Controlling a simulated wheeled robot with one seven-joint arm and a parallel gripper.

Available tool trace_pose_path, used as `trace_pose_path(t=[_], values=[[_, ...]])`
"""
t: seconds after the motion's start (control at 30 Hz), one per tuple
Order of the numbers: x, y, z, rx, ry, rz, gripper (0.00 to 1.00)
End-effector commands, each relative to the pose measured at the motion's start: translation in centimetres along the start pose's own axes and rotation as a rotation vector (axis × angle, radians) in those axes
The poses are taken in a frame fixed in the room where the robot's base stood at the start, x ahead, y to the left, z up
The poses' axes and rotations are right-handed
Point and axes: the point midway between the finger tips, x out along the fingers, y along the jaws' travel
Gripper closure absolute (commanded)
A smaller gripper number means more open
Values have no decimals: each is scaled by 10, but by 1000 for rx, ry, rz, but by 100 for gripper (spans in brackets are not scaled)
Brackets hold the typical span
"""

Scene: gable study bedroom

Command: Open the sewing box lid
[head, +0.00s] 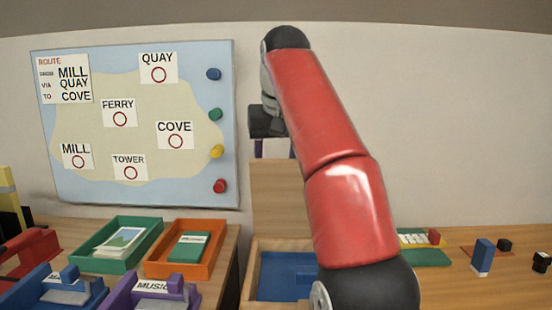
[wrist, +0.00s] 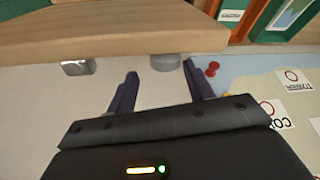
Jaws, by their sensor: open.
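The sewing box (head: 247,285) is a light wooden box with a blue inside, on the desk at the bottom middle of the head view. Its wooden lid (head: 277,200) stands raised at the back, roughly upright; my arm hides part of box and lid.
A green tray (head: 112,262) and an orange tray (head: 185,268) stand left of the box. Blue (head: 60,285) and purple (head: 150,300) labelled holders are in front. A map board (head: 215,120) hangs behind.

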Motion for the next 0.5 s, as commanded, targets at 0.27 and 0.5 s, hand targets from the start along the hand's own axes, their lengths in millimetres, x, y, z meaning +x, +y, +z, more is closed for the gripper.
trace_pose_path(t=[0.27,0.5], values=[[-17,1,42,1,3,1,48],[-37,2,87,2,3,3,48]])
